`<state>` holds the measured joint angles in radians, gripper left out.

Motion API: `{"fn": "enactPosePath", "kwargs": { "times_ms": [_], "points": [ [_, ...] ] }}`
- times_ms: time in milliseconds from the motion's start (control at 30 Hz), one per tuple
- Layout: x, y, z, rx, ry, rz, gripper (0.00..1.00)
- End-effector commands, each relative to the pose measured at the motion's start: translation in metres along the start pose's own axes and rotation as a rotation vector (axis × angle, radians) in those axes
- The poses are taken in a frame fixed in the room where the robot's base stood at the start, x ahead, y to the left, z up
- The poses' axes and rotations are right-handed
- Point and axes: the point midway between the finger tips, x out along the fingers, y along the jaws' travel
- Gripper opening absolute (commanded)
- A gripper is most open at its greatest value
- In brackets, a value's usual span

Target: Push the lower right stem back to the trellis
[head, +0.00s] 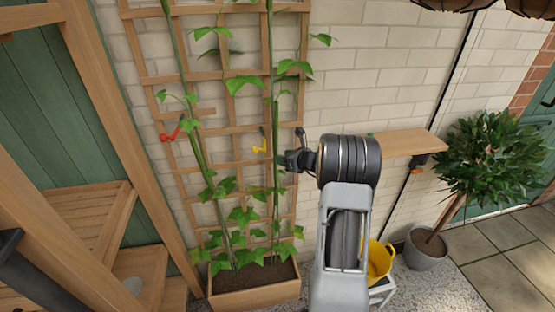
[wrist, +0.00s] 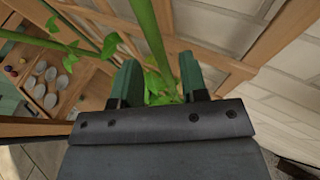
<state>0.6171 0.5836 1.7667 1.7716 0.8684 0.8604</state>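The wooden trellis (head: 222,75) stands against the pale brick wall, above a planter box (head: 255,292). The right stem (head: 272,100) climbs near the trellis's right side, and the left stem (head: 195,145) leans up its middle-left. My gripper (head: 290,159) is just right of the right stem's lower part. In the wrist view my gripper (wrist: 160,72) has its two green fingers apart. A thick green stem (wrist: 152,40) runs down toward the gap between them. I cannot tell whether they touch it. A yellow clip (head: 262,142) sits by the right stem, and a red clip (head: 170,135) by the left.
A wooden shelf (head: 405,143) juts from the wall right of my arm. A yellow bucket (head: 379,262) stands on a stool below. A potted bush (head: 428,247) is farther right. A wooden frame (head: 105,110) stands at left. Bare wall lies between trellis and shelf.

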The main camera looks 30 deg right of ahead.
Motion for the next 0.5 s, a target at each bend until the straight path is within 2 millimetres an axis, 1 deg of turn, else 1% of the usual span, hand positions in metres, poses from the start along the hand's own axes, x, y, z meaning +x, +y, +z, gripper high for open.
{"fn": "enactPosePath", "kwargs": {
  "times_ms": [33, 200, 400, 500],
  "points": [
    [-0.011, -0.001, -0.002, -0.001, 0.0, -0.004, 0.4],
    [-0.044, -0.001, -0.001, -0.001, -0.001, -0.003, 0.4],
    [-0.072, 0.0, -0.001, 0.0, -0.001, -0.001, 0.4],
    [-0.08, 0.0, 0.0, -0.001, 0.0, -0.001, 0.4]
  ]
}}
